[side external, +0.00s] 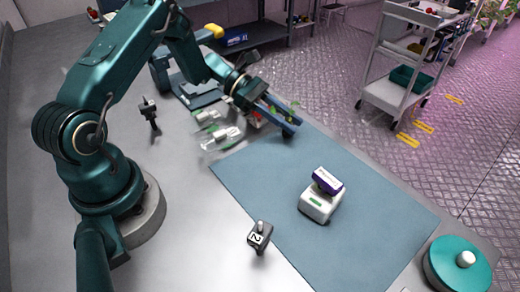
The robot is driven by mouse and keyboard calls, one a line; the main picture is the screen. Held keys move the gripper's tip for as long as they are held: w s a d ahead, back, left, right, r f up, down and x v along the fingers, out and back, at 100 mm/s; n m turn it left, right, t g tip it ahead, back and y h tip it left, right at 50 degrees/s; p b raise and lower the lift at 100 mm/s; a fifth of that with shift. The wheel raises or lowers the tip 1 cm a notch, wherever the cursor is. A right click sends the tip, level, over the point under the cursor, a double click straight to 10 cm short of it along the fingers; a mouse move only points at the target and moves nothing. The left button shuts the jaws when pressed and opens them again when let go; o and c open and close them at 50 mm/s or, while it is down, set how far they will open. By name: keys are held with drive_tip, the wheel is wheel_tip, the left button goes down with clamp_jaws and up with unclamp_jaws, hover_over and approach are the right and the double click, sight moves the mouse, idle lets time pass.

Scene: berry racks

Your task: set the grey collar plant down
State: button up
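My gripper (293,125) has two long blue fingers and reaches over the far left corner of the blue mat (370,190). Its fingers appear closed around a small plant. Green leaves (294,104) show above the fingertips and a dark pot (288,133) shows below them. The fingers hide the plant's middle, so I cannot make out its collar's colour. I cannot tell whether the pot touches the mat. A small red and white thing (256,120) shows behind the fingers, partly hidden.
A white device (318,206) with a purple box (327,181) sits on the mat. A black holder marked 2 (259,237) stands at the mat's near edge. Pale grey pieces with green bits (222,138) lie left of my gripper. A teal round thing (457,270) stands front right.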

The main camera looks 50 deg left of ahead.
drive_tip(key=shift+o, duration=0.3)
drive_tip(key=shift+r, duration=0.25)
drive_tip(key=v, duration=1.2)
drive_tip(key=s+d+r+m+g+y, duration=0.4)
drive_tip(key=s+d+r+m+y, duration=0.15)
drive_tip(key=d+m, duration=0.35)
drive_tip(key=s+d+r+m+t+y, duration=0.1)
drive_tip(key=s+m+t+y, duration=0.1)
drive_tip(key=s+m, duration=0.3)
drive_tip(key=s+d+r+m+t+y, duration=0.1)
drive_tip(key=s+d+m+t+y, duration=0.1)
drive_tip(key=s+m+y, duration=0.3)
drive_tip(key=s+m, duration=0.1)
drive_tip(key=m, duration=0.2)
drive_tip(key=shift+s+r+t, duration=0.25)
drive_tip(key=shift+r+t, duration=0.05)
drive_tip(key=shift+r, duration=0.05)
